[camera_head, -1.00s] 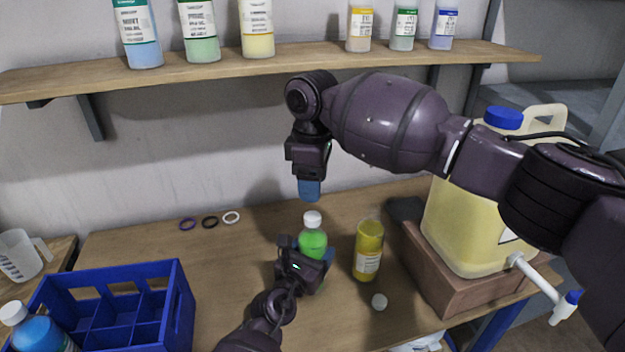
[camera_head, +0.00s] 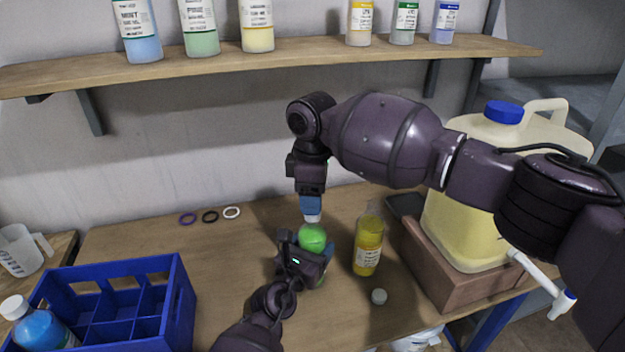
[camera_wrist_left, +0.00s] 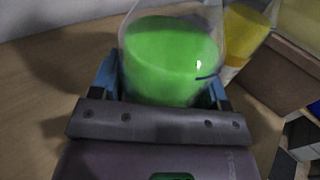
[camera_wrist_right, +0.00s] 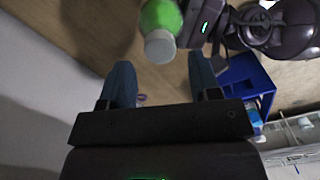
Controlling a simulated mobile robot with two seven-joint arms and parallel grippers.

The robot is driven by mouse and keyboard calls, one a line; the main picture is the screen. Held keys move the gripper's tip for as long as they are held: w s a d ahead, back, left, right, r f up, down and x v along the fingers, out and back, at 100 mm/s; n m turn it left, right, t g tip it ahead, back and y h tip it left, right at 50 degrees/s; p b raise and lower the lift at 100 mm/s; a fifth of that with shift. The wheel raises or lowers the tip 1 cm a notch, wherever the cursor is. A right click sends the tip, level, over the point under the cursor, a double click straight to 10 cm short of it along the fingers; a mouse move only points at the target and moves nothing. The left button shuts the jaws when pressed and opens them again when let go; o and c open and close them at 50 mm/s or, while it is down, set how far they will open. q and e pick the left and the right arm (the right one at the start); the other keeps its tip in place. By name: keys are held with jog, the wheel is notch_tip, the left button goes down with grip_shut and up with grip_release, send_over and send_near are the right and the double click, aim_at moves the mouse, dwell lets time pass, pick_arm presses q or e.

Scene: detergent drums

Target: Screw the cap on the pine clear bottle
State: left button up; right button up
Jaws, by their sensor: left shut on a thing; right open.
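A clear bottle of green liquid (camera_head: 312,238) stands on the table. A white cap (camera_head: 312,217) sits on its mouth; I cannot tell how tight it is. My left gripper (camera_head: 306,258) is shut around the bottle's body, and the left wrist view shows the green liquid (camera_wrist_left: 172,60) between the blue fingers. My right gripper (camera_head: 312,206) points down just above the cap. In the right wrist view its fingers (camera_wrist_right: 162,75) are open and empty, with the cap (camera_wrist_right: 160,46) just past their tips. The bottle's label is hidden.
An open yellow bottle (camera_head: 368,245) stands close right of the green one. A loose grey-white cap (camera_head: 379,296) lies before it. A blue crate (camera_head: 180,300) holds a blue bottle (camera_head: 40,328). Rings (camera_head: 210,216) lie behind. A large jug (camera_head: 465,215) stands right; a shelf (camera_head: 200,70) hangs above.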

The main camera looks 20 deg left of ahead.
jog(key=shift+f, duration=1.75)
jog(key=c, duration=1)
jog(key=shift+o, duration=0.2)
jog(key=shift+m, duration=0.9)
jog(key=o, duration=1.1)
notch_tip(320, 180, up, 12)
jog(key=shift+r, duration=0.1)
pick_arm(q)
jog(key=o, duration=1.8)
